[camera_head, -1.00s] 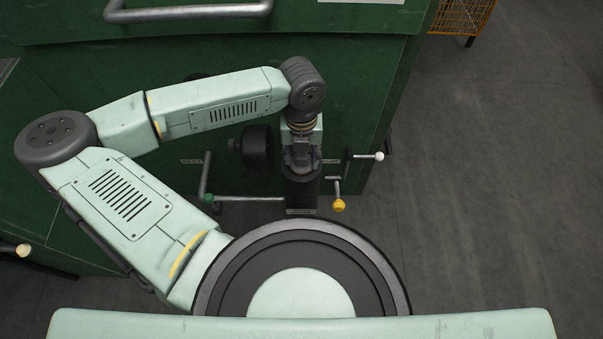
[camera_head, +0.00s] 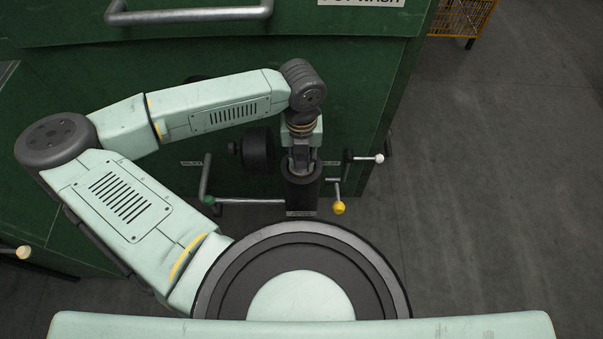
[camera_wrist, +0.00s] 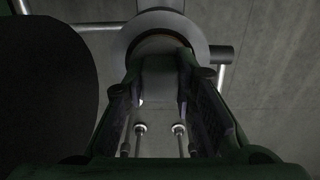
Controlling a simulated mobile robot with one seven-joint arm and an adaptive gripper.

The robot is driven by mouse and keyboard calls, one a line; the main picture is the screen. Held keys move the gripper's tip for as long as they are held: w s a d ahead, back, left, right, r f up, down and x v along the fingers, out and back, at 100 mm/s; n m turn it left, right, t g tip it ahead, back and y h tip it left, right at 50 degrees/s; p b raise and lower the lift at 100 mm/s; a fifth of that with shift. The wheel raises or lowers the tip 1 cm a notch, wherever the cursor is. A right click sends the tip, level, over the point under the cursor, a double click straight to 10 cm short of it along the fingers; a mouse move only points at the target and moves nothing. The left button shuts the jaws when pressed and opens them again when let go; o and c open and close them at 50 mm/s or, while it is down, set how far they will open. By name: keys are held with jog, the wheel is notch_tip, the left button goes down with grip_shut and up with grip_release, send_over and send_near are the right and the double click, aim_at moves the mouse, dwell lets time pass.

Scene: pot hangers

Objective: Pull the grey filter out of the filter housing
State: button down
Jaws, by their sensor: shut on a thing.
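The filter housing (camera_head: 303,196) is a dark upright cylinder in front of the green machine, in the middle of the head view. Its round rim also shows at the top of the wrist view (camera_wrist: 128,40). My gripper (camera_head: 301,166) points down into the housing's open top, with its fingertips at or inside the rim. In the wrist view my two fingers (camera_wrist: 162,62) are shut on a grey surface between them, which I take to be the grey filter (camera_wrist: 160,85). Most of the filter is hidden by the housing and my fingers.
A dark round knob (camera_head: 258,150) is left of the housing. A green-tipped lever (camera_head: 208,199) stands at the left, a yellow-knobbed one (camera_head: 339,207) and a white-knobbed one (camera_head: 378,158) at the right. The green machine (camera_head: 120,200) stands behind.

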jog(key=shift+r, duration=0.8)
dwell(0.7)
notch_tip(320, 180, up, 14)
jog(key=p, duration=0.6)
dwell(2.4)
jog(key=shift+f, duration=0.1)
